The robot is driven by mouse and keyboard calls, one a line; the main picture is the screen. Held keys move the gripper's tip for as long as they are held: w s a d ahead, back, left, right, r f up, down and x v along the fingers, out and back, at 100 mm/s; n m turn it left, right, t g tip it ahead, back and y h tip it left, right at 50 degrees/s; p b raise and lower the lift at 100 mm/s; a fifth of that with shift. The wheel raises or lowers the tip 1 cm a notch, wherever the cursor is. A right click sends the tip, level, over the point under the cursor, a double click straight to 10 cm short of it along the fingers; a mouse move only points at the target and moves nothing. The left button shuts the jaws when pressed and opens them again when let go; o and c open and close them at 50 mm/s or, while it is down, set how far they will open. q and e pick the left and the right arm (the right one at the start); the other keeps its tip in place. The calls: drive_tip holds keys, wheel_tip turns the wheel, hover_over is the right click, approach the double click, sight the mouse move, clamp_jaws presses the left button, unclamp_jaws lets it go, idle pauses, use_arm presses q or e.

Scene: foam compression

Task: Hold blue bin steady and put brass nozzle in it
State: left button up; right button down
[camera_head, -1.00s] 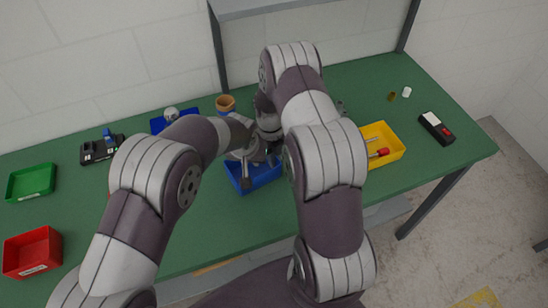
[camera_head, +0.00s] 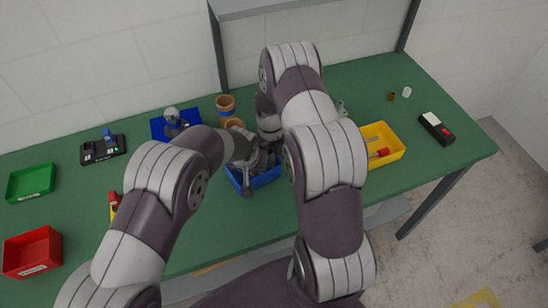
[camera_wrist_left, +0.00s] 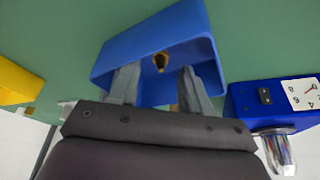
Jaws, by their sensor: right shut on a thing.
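The blue bin (camera_head: 262,179) stands on the table below my two grippers; it also shows in the left wrist view (camera_wrist_left: 150,42). The brass nozzle (camera_wrist_left: 160,63) is in the bin's opening, between and beyond my left fingertips. My left gripper (camera_wrist_left: 158,80) is open at the bin, its fingers spread apart and clear of the nozzle. My right gripper (camera_head: 270,152) is at the bin's far side and shut on it; its fingertips are largely hidden by my arms.
A yellow bin (camera_head: 396,136) with a red-handled tool stands right. A blue fixture (camera_head: 160,130) and orange-brown cups (camera_head: 225,104) are at the back. Green (camera_head: 31,182) and red (camera_head: 32,252) bins are left. A black meter (camera_head: 436,127) lies right.

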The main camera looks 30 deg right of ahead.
use_arm(q)
drive_tip(key=v, duration=1.2)
use_arm(e)
drive_tip(key=c, duration=1.2)
unclamp_jaws()
drive_tip(key=r, duration=0.4)
drive_tip(key=w+r, duration=0.1)
drive_tip(key=r, duration=0.7)
drive_tip(key=shift+w, duration=0.25)
